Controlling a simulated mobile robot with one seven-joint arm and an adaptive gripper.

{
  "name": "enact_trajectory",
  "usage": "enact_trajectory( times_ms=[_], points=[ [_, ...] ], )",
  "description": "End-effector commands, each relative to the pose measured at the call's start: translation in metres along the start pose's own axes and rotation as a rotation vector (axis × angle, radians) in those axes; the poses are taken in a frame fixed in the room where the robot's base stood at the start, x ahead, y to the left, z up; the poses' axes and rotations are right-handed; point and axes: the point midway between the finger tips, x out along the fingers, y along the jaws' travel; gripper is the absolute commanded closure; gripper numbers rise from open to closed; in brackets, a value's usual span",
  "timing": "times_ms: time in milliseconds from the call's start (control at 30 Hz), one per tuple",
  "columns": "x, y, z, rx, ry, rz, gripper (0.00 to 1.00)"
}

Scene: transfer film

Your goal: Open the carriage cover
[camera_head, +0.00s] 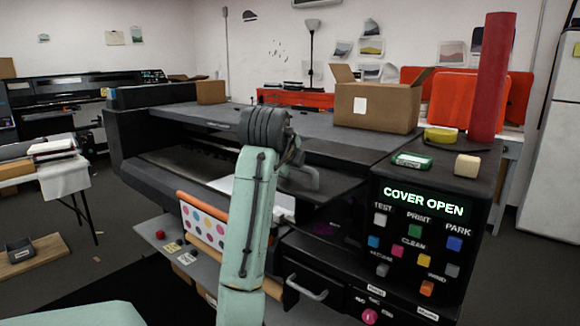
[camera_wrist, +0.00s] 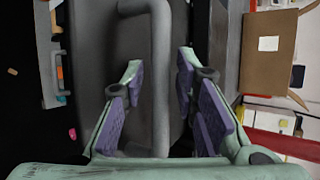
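A large dark printer (camera_head: 330,150) fills the middle of the head view, and its panel display (camera_head: 424,201) reads "COVER OPEN". The dark carriage cover (camera_wrist: 105,50) shows close up in the wrist view, with a grey bar handle (camera_wrist: 160,75) on it. My gripper (camera_wrist: 160,100) is open, its purple-padded fingers on either side of the handle, with a visible gap on each side. In the head view my arm hides most of the gripper and part of the cover's front. I cannot tell the cover's exact angle.
A drawer handle (camera_head: 306,288) sticks out below.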

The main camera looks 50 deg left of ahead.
Motion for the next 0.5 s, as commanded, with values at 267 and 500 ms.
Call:
enact_trajectory(
  times_ms=[267,500],
  points=[
    [0.000,0.000,0.000,0.001,0.001,0.001,0.67],
    [-0.017,-0.001,0.000,0.003,0.000,-0.002,0.67]
  ],
)
